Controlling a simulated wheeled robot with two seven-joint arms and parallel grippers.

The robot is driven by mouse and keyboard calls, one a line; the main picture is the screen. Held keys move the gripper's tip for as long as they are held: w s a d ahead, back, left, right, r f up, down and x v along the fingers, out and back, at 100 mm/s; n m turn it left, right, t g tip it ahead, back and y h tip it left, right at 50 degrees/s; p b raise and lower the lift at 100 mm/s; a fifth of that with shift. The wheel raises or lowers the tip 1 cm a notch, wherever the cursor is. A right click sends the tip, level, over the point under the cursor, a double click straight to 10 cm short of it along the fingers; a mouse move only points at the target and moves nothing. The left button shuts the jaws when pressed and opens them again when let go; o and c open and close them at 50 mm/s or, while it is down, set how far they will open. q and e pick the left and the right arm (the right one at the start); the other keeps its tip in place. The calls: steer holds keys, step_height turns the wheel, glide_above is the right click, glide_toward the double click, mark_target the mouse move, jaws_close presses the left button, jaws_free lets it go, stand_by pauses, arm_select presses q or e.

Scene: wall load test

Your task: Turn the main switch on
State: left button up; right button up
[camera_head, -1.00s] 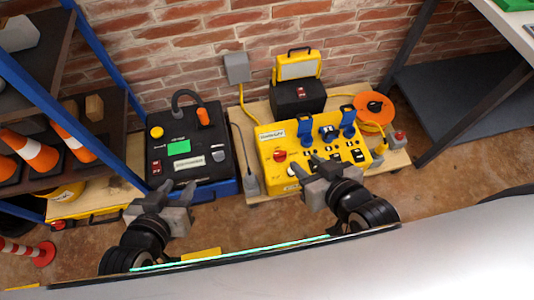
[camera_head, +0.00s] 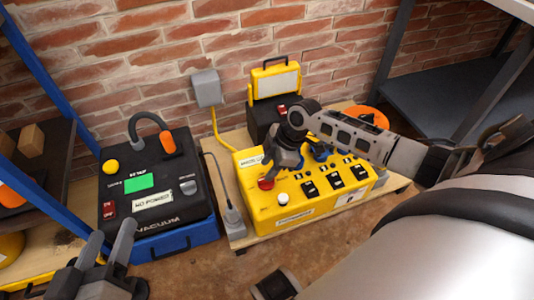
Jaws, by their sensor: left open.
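A yellow control box (camera_head: 243,178) sits on a low wooden board (camera_head: 236,234) by the brick wall. A red knob (camera_head: 266,183) is near its left end, with a white button (camera_head: 283,200) in front and several black switches (camera_head: 335,180) to the right. Which of these is the main switch cannot be read. My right gripper (camera_head: 272,165) hangs over the box's left part, just behind the red knob; contact is unclear. Its fingers overlap, so its opening does not show, and it hides some of the panel. My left gripper (camera_head: 106,246) is open and empty at the lower left.
A black vacuum unit (camera_head: 155,220) with a green panel and a "NO POWER" label stands left of the board. A work lamp on a black case (camera_head: 262,118) and an orange reel (camera_head: 365,112) stand behind the box. A grey wall socket (camera_head: 206,88) feeds a yellow cable.

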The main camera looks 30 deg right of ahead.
steer(key=w+d+n+g+b, duration=0.1)
steer(key=w+d+b, duration=0.25)
steer(key=d, duration=0.45)
steer(key=shift+n, duration=0.4)
steer(key=b+x, duration=0.7)
steer(key=x, duration=0.6)
steer(key=shift+a+f, duration=0.2)
steer(key=shift+f, duration=0.1)
steer(key=shift+a+f+b, duration=0.25)
steer(key=shift+f+b, duration=0.15)
steer(key=shift+f, duration=0.05)
arm_select(q)
step_height(320, 180, up, 9)
steer(key=m+t+h, duration=0.5)
steer(key=m+h, duration=0.3)
steer(key=m, duration=0.2)
steer(key=shift+d+t+h, duration=0.3)
steer(key=shift+d+h, duration=0.05)
steer(key=shift+h, duration=0.05)
arm_select(e)
jaws_close()
